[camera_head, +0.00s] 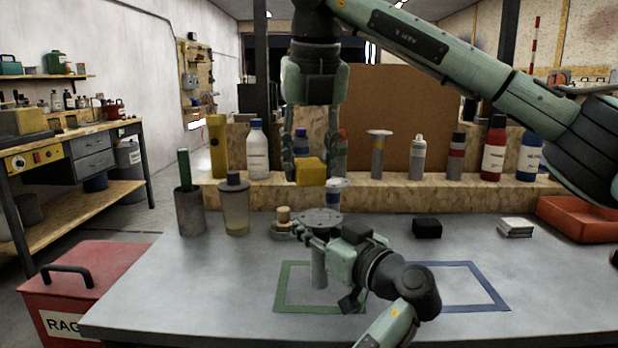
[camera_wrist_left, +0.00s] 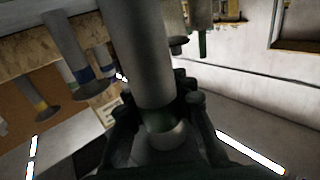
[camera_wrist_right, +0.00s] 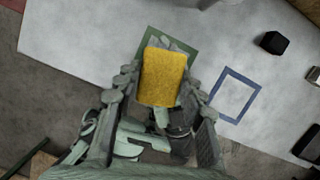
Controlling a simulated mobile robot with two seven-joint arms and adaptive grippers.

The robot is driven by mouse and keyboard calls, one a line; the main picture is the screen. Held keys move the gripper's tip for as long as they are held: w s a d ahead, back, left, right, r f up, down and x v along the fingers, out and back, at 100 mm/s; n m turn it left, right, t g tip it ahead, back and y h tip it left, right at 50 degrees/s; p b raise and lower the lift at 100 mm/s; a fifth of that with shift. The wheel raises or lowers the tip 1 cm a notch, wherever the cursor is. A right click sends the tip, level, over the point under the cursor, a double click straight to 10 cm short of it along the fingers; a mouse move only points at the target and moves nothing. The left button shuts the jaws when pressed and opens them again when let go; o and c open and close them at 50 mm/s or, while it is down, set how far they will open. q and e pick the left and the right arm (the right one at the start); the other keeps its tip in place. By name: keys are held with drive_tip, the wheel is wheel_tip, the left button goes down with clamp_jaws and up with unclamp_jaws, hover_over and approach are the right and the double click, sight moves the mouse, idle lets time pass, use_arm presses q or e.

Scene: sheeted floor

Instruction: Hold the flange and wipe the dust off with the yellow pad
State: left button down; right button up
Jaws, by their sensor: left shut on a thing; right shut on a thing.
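The flange (camera_head: 320,216) is a grey disc on a tube-like stem, upright above the green outlined square on the table. My left gripper (camera_head: 328,243) is shut on its stem, just under the disc. In the left wrist view the grey stem (camera_wrist_left: 138,60) runs between the fingers. The yellow pad (camera_head: 310,171) is a small block in my right gripper (camera_head: 312,160), which points down and is shut on it. The pad is above the disc in the head view, with a visible gap. In the right wrist view the pad (camera_wrist_right: 162,78) hides most of what lies below. Dust cannot be made out.
The green outline (camera_head: 283,288) and blue outline (camera_head: 490,288) mark the table. A black block (camera_head: 427,228), a white stack (camera_head: 515,227) and a red tray (camera_head: 580,222) are at right. A clear jar (camera_head: 236,205) and grey cup (camera_head: 190,212) stand at left. Bottles line the back ledge.

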drive_tip(key=shift+r, duration=1)
use_arm(q)
drive_tip(key=c, duration=1.2)
unclamp_jaws()
